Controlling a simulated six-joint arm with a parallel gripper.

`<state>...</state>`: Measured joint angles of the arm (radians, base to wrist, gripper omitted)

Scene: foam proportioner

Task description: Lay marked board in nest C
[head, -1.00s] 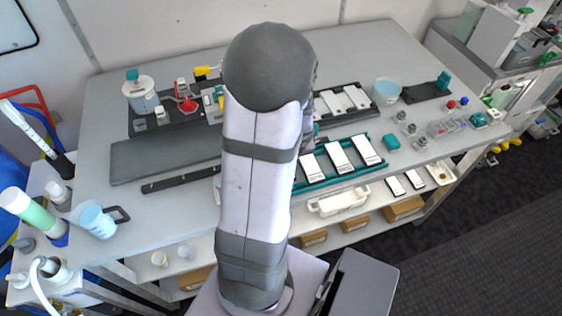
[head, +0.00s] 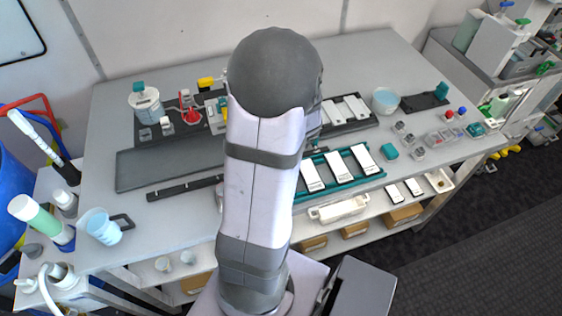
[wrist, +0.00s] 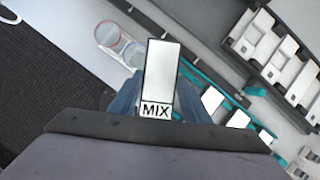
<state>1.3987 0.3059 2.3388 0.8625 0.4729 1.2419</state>
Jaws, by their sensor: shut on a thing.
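My gripper (wrist: 157,100) is shut on a white board (wrist: 162,66) marked MIX, seen in the wrist view with its label end nearest the camera. In the head view my gripper and this board are hidden behind my arm. A black rack (head: 328,127) holding white boards stands behind a teal tray (head: 372,176) in the head view. The black rack also shows at the upper right of the wrist view (wrist: 238,62). No nest letter is readable, so I cannot tell which nest is C.
The teal tray holds several white boards, partly hidden by my arm. A clear cup (head: 386,100) stands right of the black rack. A teal block (head: 389,151) and small clear containers lie further right. A white bin (head: 338,209) is below the table's front edge.

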